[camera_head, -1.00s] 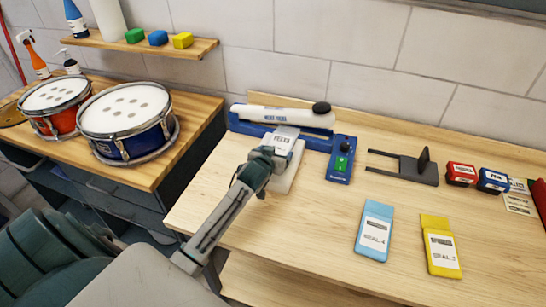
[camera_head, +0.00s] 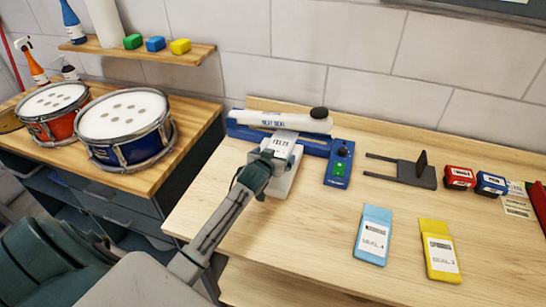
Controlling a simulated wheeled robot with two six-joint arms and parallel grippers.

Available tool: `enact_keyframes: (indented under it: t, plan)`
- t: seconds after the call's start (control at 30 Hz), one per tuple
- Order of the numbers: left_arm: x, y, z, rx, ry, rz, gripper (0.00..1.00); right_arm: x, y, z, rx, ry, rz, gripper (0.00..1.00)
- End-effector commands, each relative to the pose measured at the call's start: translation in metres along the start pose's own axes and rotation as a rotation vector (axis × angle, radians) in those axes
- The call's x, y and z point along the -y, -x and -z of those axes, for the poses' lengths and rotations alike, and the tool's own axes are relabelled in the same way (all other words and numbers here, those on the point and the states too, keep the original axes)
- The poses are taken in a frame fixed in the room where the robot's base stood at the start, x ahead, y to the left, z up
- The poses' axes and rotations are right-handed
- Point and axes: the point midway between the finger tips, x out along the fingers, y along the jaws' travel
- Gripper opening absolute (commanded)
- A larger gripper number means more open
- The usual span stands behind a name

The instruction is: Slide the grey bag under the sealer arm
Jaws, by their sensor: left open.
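The grey bag (camera_head: 284,139) has a white label and lies on a white block (camera_head: 283,182) in front of the sealer. Its far end reaches to the front edge of the white sealer arm (camera_head: 285,122), and I cannot tell how far it goes under. The sealer (camera_head: 238,131) has a blue base, and its arm has a black knob at the right end. My left gripper (camera_head: 268,160) is open over the near end of the bag and the block, partly hiding both. I cannot tell whether it touches the bag. My right gripper is not in view.
A blue control box (camera_head: 338,164) stands right of the block. A blue pouch (camera_head: 373,236) and a yellow pouch (camera_head: 440,250) lie to the right. A dark forked stand (camera_head: 412,172) and red (camera_head: 459,177) and blue boxes (camera_head: 490,183) are farther right. Drums stand left.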

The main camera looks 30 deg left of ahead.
Motion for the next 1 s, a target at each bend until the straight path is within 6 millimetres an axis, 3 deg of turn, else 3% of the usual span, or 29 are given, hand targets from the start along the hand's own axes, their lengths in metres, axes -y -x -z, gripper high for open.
enact_keyframes:
  t: [0.17, 0.7, 1.0]
  plan:
    - [0.0, 0.011, -0.001, -0.002, -0.001, -0.001, 1.0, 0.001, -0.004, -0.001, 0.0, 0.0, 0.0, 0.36]
    - [0.0, 0.098, -0.001, -0.001, -0.002, 0.0, 1.0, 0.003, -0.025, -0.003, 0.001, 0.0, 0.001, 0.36]
    - [0.0, 0.108, 0.0, -0.001, 0.0, 0.0, 1.0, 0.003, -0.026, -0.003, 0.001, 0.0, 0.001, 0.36]
